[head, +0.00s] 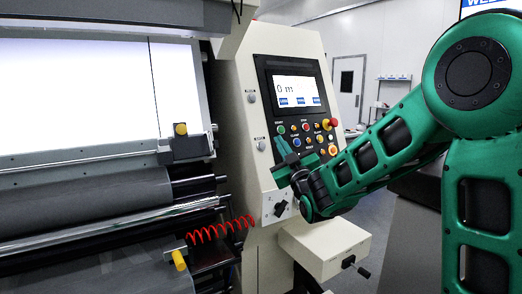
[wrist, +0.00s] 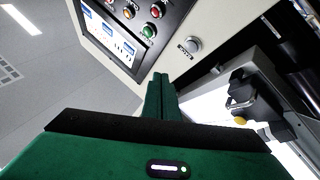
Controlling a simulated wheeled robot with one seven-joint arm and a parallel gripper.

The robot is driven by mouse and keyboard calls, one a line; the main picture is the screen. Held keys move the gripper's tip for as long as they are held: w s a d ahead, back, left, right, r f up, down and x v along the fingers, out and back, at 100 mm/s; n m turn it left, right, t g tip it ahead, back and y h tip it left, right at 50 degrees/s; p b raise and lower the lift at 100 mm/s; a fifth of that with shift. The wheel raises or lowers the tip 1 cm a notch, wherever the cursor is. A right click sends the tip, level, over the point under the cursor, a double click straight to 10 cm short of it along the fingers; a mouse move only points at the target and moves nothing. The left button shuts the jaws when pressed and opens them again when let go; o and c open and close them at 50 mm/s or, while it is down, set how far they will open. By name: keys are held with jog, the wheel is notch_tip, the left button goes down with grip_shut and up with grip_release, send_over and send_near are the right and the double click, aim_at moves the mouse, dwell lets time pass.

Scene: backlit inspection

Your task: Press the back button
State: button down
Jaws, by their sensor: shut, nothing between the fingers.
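A cream control panel (head: 241,65) carries several coloured push-buttons, including a green button (head: 281,129), a red button (head: 306,126) and a blue button (head: 296,142). Two silver buttons, an upper one (head: 251,97) and a lower one (head: 261,145), sit along its left side. The labels are too small to read, so I cannot tell which is the back button. My gripper (head: 281,143) is shut and empty, in front of the lower button area. In the wrist view my gripper (wrist: 160,78) points toward the panel, below a green button (wrist: 148,32) and a silver button (wrist: 190,45). Contact cannot be told.
A lit screen (head: 296,90) is above the buttons. Rollers (head: 120,200) and a bright backlit sheet (head: 75,90) are on the left. A red coiled cable (head: 215,230) hangs below. A cream box with a crank (head: 325,245) juts out under the panel. Floor is open at right.

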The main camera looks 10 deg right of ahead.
jog(key=w+a+f, duration=0.2)
jog(key=w, duration=0.4)
jog(key=shift+f, duration=0.25)
jog(key=shift+w+f, duration=0.1)
jog(key=shift+w, duration=0.05)
dwell(1.8)
jog(key=shift+w+a, duration=0.15)
jog(key=shift+w+a+f, duration=0.1)
jog(key=shift+w+f, duration=0.05)
jog(key=shift+w, duration=0.2)
dwell(0.9)
jog(key=shift+s, duration=0.1)
jog(key=shift+s+d+r, duration=0.25)
jog(key=shift+s, duration=0.35)
jog(key=s, duration=0.1)
jog(key=s+d+r, duration=0.1)
jog(key=s, duration=0.1)
jog(key=s+r, duration=0.1)
jog(key=shift+s+d, duration=0.2)
dwell(0.5)
